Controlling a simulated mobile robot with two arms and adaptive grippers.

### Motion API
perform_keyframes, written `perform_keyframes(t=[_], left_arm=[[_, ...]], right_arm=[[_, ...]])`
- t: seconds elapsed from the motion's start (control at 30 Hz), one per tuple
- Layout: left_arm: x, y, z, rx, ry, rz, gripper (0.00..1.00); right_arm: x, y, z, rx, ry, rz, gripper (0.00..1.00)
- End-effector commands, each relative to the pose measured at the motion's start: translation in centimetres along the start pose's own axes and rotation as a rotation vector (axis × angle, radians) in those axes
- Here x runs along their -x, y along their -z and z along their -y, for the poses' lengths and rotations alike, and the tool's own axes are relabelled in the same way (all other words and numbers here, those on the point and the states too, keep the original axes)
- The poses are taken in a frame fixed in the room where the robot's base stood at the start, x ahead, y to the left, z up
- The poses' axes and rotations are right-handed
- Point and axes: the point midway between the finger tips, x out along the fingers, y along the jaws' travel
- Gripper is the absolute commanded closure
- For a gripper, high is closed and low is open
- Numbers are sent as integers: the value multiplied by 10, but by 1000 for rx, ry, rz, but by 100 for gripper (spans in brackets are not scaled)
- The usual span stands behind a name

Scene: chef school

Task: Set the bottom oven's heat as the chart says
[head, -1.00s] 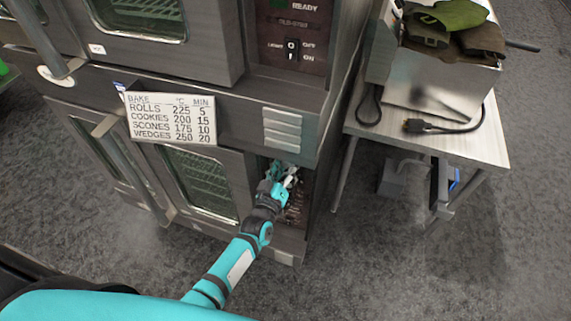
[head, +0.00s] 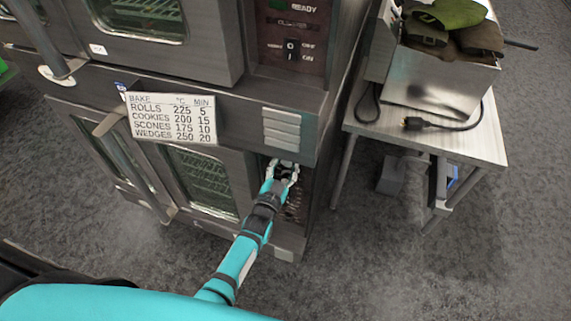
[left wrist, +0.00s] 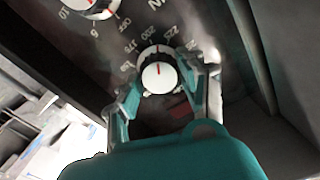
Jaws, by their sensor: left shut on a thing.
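The chart (head: 172,118) hangs on the front of the double oven and lists rolls 225, cookies 200, scones 175 and wedges 250 °C, with minutes. The bottom oven (head: 198,180) has its control panel at the right of its door. My left gripper (head: 284,168) is at that panel. In the left wrist view my left gripper (left wrist: 160,88) is shut on the white heat knob (left wrist: 158,78), one finger on each side. The knob's red mark points up, roughly between the 200 and 225 labels; the exact setting is hard to read. My right gripper is not in view.
A second white knob (left wrist: 92,5), with OFF, 5 and 10 around it, sits at the upper left in the wrist view. The top oven's panel (head: 290,40) has a light switch. A side table (head: 470,150) stands at right with a metal box (head: 440,85) and a cable.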

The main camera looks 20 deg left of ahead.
Motion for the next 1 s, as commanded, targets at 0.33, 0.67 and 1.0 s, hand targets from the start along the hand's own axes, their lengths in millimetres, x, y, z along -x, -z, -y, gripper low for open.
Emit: perform_keyframes(t=[0.33, 0.67, 1.0], left_arm=[[1, -2, -2, -313, -1, 2, 92], [1, -2, -1, -521, -1, 2, 92], [1, -2, -2, -604, -2, 2, 92]], right_arm=[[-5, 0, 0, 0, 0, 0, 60], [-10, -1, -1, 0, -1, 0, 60], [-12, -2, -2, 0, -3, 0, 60]])
